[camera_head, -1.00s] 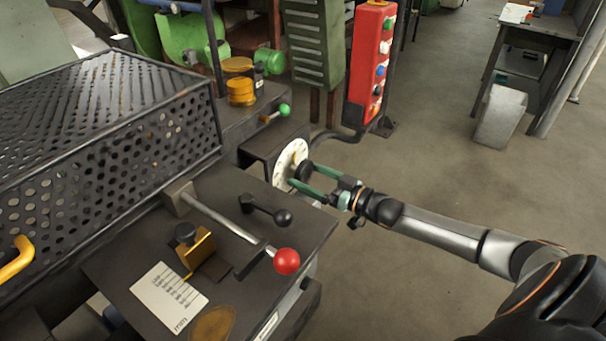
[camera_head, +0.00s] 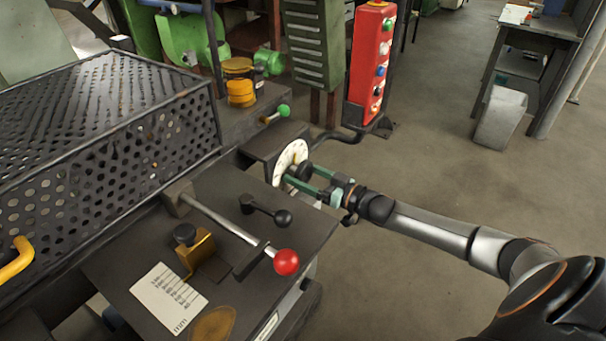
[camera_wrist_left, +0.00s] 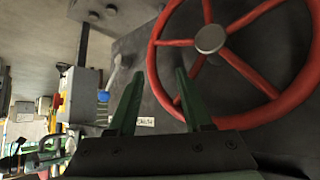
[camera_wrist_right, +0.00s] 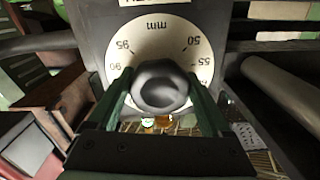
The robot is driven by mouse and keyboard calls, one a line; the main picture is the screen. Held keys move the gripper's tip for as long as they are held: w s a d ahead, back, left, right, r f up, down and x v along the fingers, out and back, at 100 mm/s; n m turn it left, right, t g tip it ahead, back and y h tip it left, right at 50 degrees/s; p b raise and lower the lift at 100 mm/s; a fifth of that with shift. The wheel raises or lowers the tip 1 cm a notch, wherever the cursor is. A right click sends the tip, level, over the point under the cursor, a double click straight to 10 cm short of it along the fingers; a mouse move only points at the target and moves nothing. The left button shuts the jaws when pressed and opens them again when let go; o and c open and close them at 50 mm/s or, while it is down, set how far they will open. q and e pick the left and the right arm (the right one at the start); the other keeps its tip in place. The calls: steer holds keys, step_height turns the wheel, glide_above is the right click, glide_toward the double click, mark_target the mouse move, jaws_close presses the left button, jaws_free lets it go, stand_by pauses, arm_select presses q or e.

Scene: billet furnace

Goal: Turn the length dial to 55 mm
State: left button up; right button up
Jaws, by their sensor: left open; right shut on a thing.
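The length dial (camera_head: 286,160) is a cream round plate at the right end of the machine; it also shows in the right wrist view (camera_wrist_right: 132,52). It carries "mm", 50, 55, 90 and 95, seen upside down. My right gripper (camera_head: 305,178) is shut on the dial's black knob (camera_wrist_right: 160,86), one finger on each side. The knob hides the middle of the dial, and I cannot read its setting. My left gripper (camera_wrist_left: 157,88) is open and empty, in front of a red handwheel (camera_wrist_left: 158,60), and out of the head view.
A lever with a red ball (camera_head: 286,262) and a short black lever (camera_head: 283,217) stand on the machine top near the dial. A red button post (camera_head: 370,60) rises behind it. A perforated guard (camera_head: 110,130) fills the left.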

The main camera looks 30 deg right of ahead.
steer(key=c, duration=0.4)
steer(key=shift+o, duration=0.2)
